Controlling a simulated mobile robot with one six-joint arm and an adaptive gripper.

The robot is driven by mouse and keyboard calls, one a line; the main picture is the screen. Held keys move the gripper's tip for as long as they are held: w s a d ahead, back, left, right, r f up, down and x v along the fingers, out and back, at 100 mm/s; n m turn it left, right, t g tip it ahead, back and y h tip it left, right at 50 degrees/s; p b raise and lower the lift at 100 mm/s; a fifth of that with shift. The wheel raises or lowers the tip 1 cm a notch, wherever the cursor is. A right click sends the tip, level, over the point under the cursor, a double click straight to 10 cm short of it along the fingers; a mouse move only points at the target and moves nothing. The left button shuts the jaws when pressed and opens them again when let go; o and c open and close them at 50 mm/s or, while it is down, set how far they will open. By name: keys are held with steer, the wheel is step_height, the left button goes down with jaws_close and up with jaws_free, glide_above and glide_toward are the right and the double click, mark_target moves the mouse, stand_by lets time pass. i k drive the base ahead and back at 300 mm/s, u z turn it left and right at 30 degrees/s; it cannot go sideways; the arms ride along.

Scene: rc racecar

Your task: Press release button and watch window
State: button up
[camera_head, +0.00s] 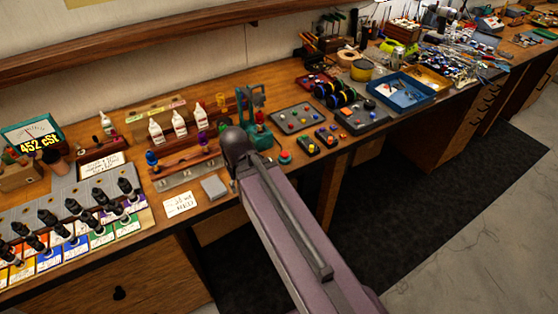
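A small red button (285,155) on a teal base sits near the bench's front edge, just right of my arm's dark end. It may be the release button, but no label is readable. A teal stand-like device (254,112) rises behind it, partly covered by my arm. A teal-framed meter (32,136) at the far left has a white dial and yellow digits reading 452 cSt. I cannot tell which thing is the window. My purple-grey arm reaches up from the lower right and ends in a dark rounded joint. No gripper fingers are visible.
White dropper bottles (179,123) stand left of the device. Dark-capped bottles (71,217) fill a rack at the left. A grey button panel (297,119), small tires (341,97) and a blue tray (401,92) lie to the right. Open floor (480,225) lies in front.

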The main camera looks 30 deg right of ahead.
mark_target(284, 155)
steer(key=u, duration=0.1)
steer(key=k, duration=0.95)
steer(key=z, duration=0.45)
steer(key=i, duration=1)
steer(key=k, duration=0.2)
steer(key=z, duration=0.05)
